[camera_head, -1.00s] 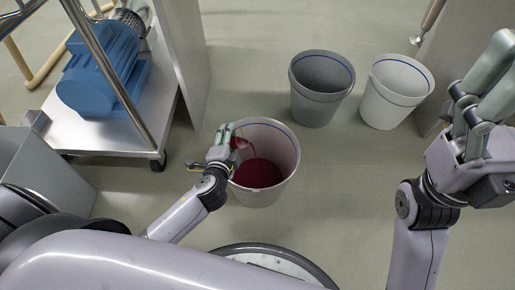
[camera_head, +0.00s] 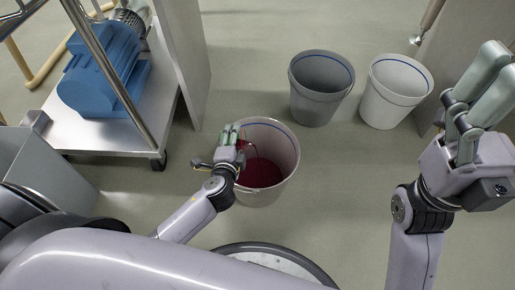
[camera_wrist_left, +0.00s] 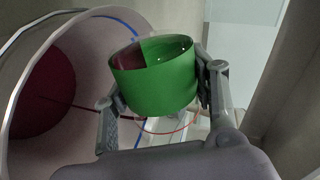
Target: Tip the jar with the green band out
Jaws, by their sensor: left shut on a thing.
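The jar with the green band (camera_wrist_left: 155,83) is between the two fingers of my left gripper in the left wrist view. Its open mouth shows some dark red contents inside. In the head view my left gripper (camera_head: 230,138) is at the left rim of a pale bucket (camera_head: 279,138), and it mostly hides the jar. Dark red liquid (camera_head: 261,173) lies in the bucket. A thin red line runs from near the gripper down to it. My right gripper (camera_head: 483,103) is raised at the right, fingers apart and empty.
A grey bucket (camera_head: 318,105) and a white bucket (camera_head: 385,108) stand farther back. A steel cart (camera_head: 110,134) with a blue motor (camera_head: 103,78) is at the left, beside an upright grey panel (camera_head: 182,60). The floor right of the pale bucket is clear.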

